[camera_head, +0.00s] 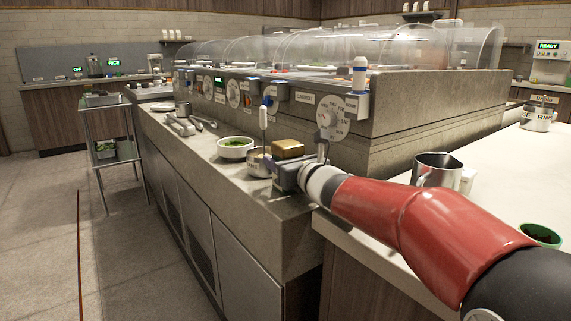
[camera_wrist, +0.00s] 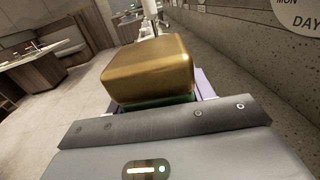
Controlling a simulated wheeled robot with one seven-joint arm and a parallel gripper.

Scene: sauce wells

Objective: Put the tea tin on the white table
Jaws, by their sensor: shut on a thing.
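The tea tin is a gold box with rounded edges, seen in the head view (camera_head: 287,148) over the steel counter and large in the wrist view (camera_wrist: 154,68). My gripper (camera_head: 286,160) is shut on the tin, at the near end of the counter. The fingers are mostly hidden behind the gripper body and the tin. I cannot tell whether the tin touches the counter. A white table top (camera_head: 488,172) lies to the right of the counter, partly hidden by my red arm.
A white bowl of green stuff (camera_head: 236,152) and a metal pot (camera_head: 258,168) stand beside the tin. Tongs (camera_head: 180,125) lie farther back. On the white top are a steel pitcher (camera_head: 436,172), a labelled canister (camera_head: 538,115) and a green bowl (camera_head: 541,236). The dial panel (camera_head: 330,115) rises behind the counter.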

